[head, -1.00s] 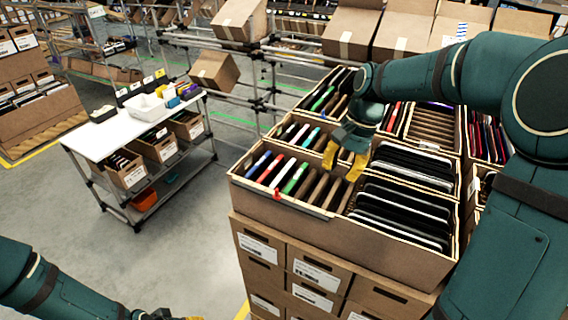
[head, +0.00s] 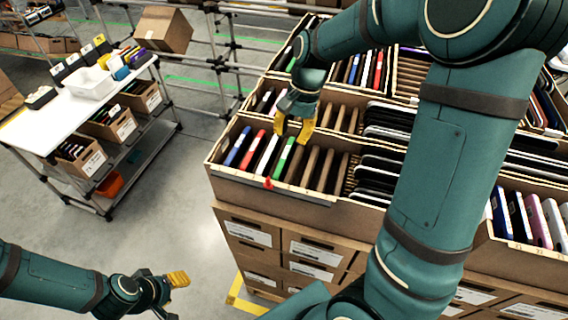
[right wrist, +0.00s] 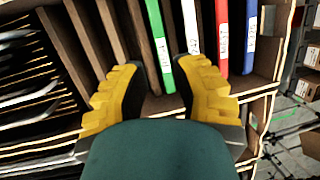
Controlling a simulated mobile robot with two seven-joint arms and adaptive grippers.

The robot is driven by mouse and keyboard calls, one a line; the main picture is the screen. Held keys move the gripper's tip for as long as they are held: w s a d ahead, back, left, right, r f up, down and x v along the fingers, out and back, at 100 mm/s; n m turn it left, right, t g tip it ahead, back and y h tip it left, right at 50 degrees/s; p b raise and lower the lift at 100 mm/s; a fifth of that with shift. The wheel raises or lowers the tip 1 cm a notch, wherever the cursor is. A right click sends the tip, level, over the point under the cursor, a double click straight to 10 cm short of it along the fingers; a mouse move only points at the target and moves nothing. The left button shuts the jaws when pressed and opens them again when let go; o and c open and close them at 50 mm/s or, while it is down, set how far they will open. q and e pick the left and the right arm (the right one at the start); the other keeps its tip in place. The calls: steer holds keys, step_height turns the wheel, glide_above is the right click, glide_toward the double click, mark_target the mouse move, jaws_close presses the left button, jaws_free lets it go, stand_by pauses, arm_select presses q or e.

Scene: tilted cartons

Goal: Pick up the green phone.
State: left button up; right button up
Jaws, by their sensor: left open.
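A green phone (head: 284,158) stands on edge in a slot of the front left carton compartment, beside white, red and blue phones. It also shows in the right wrist view (right wrist: 160,45), ahead of my right gripper and between the lines of its fingers. My right gripper (head: 293,132) is open and empty above the compartment; in the right wrist view (right wrist: 158,88) its yellow fingers are spread apart. The fingers do not close on the phone. My left gripper (head: 176,295) is open and low at the lower left, away from the cartons.
Wooden dividers (head: 318,165) stand close beside the green phone, with dark devices (head: 378,165) further right. A red tag (head: 268,183) hangs on the carton front. A white-topped cart (head: 60,122) stands at the left, with open floor between.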

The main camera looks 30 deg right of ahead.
mark_target(285, 155)
steer(key=x, duration=0.6)
steer(key=shift+w, duration=0.1)
steer(key=shift+f, duration=0.2)
steer(key=shift+c, duration=0.5)
jaws_close()
